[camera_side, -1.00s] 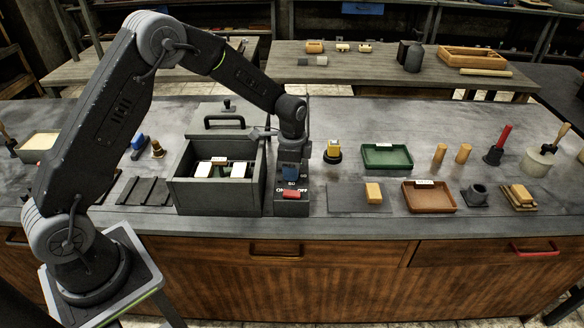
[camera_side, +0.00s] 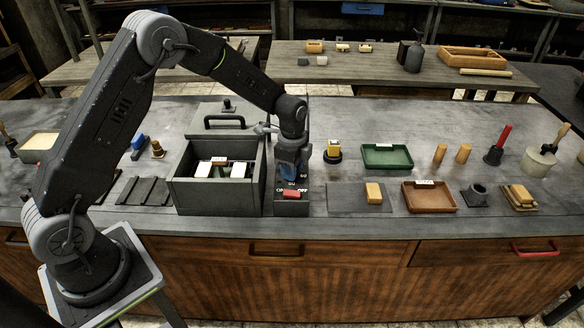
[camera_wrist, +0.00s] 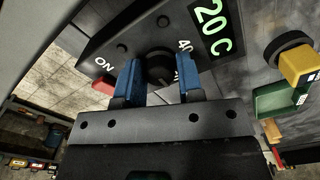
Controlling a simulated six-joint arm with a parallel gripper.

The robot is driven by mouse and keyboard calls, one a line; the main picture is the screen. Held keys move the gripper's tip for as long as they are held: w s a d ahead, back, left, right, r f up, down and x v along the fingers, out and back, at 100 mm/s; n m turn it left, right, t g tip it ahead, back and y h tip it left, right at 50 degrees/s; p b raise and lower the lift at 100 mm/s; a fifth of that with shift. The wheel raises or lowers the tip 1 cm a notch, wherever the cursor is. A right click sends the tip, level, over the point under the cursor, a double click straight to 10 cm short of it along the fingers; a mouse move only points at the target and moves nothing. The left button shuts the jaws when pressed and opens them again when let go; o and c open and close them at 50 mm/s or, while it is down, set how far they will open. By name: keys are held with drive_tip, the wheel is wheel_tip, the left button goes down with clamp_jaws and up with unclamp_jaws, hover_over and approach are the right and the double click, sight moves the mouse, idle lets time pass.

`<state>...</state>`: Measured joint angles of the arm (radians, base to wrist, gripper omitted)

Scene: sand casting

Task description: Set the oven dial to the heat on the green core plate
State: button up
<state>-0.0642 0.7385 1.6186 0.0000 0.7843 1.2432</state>
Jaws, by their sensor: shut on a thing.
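My gripper (camera_wrist: 159,77) has its two blue fingers shut around the black round dial (camera_wrist: 160,68) on the oven's dark control panel. The panel's green display (camera_wrist: 210,25) reads 20 C, and a 40 mark shows beside the dial. In the side view my gripper (camera_side: 290,172) points down at the panel and hides the dial. The grey oven box (camera_side: 218,193) stands open beside it, with white and green pieces inside. A green tray (camera_side: 387,157) with a white label lies to the right; its writing is too small to read.
A red switch (camera_side: 292,194) sits at the panel's front, near ON and OFF lettering. A yellow-topped black piece (camera_side: 333,150) stands close right of the panel. A brown tray (camera_side: 430,197) and a yellow block (camera_side: 374,193) lie farther right.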

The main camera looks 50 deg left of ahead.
drive_tip(key=o, duration=0.9)
wheel_tip(320, 180, up, 14)
drive_tip(key=shift+f, duration=0.1)
